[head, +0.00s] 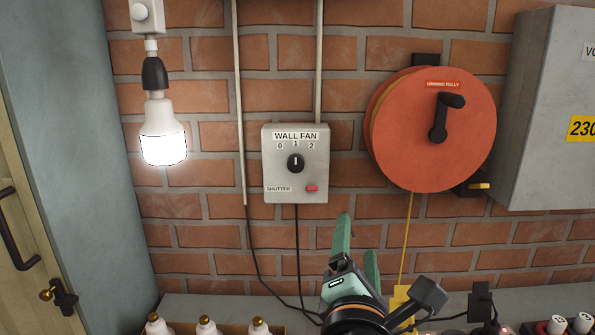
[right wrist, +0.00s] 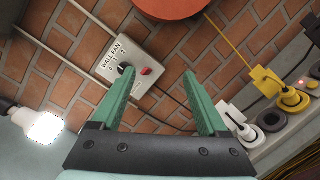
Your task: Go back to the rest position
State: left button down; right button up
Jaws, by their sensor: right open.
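My right gripper (head: 358,246) has green fingers and is raised in front of the brick wall, below and to the right of the wall fan switch box (head: 295,177). In the right wrist view its two fingers (right wrist: 160,95) stand wide apart with nothing between them. The switch box also shows in the right wrist view (right wrist: 129,63), beyond the fingers and apart from them. Its black knob (head: 296,163) points up at 1, and a red shutter button (head: 311,188) sits at its lower right. My left gripper is in neither view.
A lit bulb (head: 163,134) hangs at the left. An orange cable reel (head: 432,130) is on the wall at the right, its yellow cable running down to a yellow plug (right wrist: 265,82). A grey cabinet (head: 548,110) is at the far right. Small bottles (head: 207,326) stand at lower left.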

jog(key=w+d+f+g+h, duration=0.15)
jog(key=d+h, duration=0.35)
jog(key=d, duration=0.8)
notch_tip(320, 180, down, 26)
jog(key=f+m+g+y, duration=0.1)
jog(key=m+g+y, duration=0.35)
jog(key=y, duration=0.25)
jog(key=s+d+f+m+g+y, duration=0.1)
jog(key=s+d+f+m, duration=0.1)
jog(key=s+f+m, duration=0.35)
jog(key=s+d+f+m+g+y, duration=0.1)
jog(key=s+d+f+m+g, duration=0.15)
jog(key=s+f, duration=0.6)
jog(key=s+d+f+m+y, duration=0.1)
jog(key=s+d+f+m, duration=0.25)
jog(key=s+f, duration=0.4)
jog(key=a+r+m+p, duration=0.1)
jog(key=a+r+m, duration=0.2)
jog(key=a, duration=0.9)
jog(key=shift+w+a+m+t+y, duration=0.3)
jog(key=shift+w+m+t, duration=0.15)
jog(key=shift+m, duration=0.55)
